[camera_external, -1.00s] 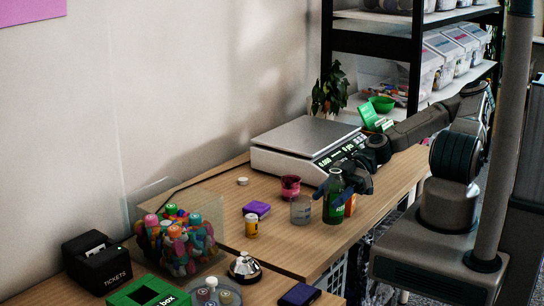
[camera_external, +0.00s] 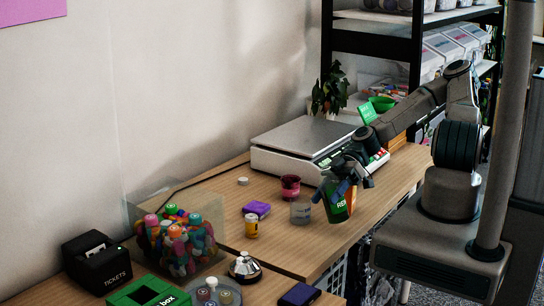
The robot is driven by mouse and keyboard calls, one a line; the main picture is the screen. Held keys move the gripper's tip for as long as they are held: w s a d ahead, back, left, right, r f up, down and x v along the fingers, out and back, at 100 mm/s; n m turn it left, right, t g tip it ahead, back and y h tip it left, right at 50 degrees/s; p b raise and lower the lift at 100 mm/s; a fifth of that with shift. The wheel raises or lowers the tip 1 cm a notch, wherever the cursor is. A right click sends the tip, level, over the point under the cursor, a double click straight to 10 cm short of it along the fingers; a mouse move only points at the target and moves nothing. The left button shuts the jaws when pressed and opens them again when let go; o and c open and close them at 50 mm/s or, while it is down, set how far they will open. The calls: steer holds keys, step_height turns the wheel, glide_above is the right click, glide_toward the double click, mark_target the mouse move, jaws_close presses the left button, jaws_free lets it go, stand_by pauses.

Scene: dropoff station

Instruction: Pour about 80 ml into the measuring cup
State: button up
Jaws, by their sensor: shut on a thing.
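My gripper (camera_external: 341,187) is shut on a dark green bottle (camera_external: 339,211) with a pale-lettered label. The bottle is held tilted beside the right side of the clear measuring cup (camera_external: 300,213). The cup stands upright on the wooden table. My fingers hide the bottle's upper part, so its mouth and any liquid stream cannot be made out. The level in the cup is too small to read.
A scale (camera_external: 305,141) is behind. A marker bin (camera_external: 180,240), silver bell (camera_external: 245,268) and black ticket printer (camera_external: 97,262) are at the front left.

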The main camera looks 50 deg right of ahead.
mark_target(329, 182)
steer(key=shift+w+r+m+g+p, duration=0.25)
steer(key=shift+r+m+g+p, duration=0.25)
steer(key=shift+r+p, duration=0.4)
steer(key=shift+w+f, duration=0.1)
steer(key=shift+f, duration=0.2)
steer(key=shift+w+f+m+g, duration=0.1)
steer(key=shift+w+m+g, duration=0.1)
steer(key=shift+m+g, duration=0.25)
steer(key=shift+s+f+m+g, duration=0.15)
steer(key=shift+f+m+g, duration=0.1)
steer(key=shift+m+g, duration=0.25)
steer(key=r+p, duration=0.1)
steer(key=r+m+g+p, duration=0.1)
steer(key=r+p, duration=0.1)
steer(key=shift+s, duration=0.4)
steer(key=shift+s+f+m, duration=0.1)
steer(key=shift+m, duration=0.25)
steer(key=shift+s+r+m+g, duration=0.15)
steer(key=shift+r+m+g, duration=0.05)
steer(key=shift+m+g, duration=0.25)
steer(key=shift+f, duration=0.25)
steer(key=shift+s+f+m+g, duration=0.15)
steer(key=shift+f+m+g, duration=0.05)
steer(key=shift+m+g, duration=0.25)
steer(key=shift+r, duration=0.35)
steer(key=shift+w+r+m+g+p, duration=0.35)
steer(key=shift+m+p, duration=0.15)
steer(key=shift+m, duration=0.1)
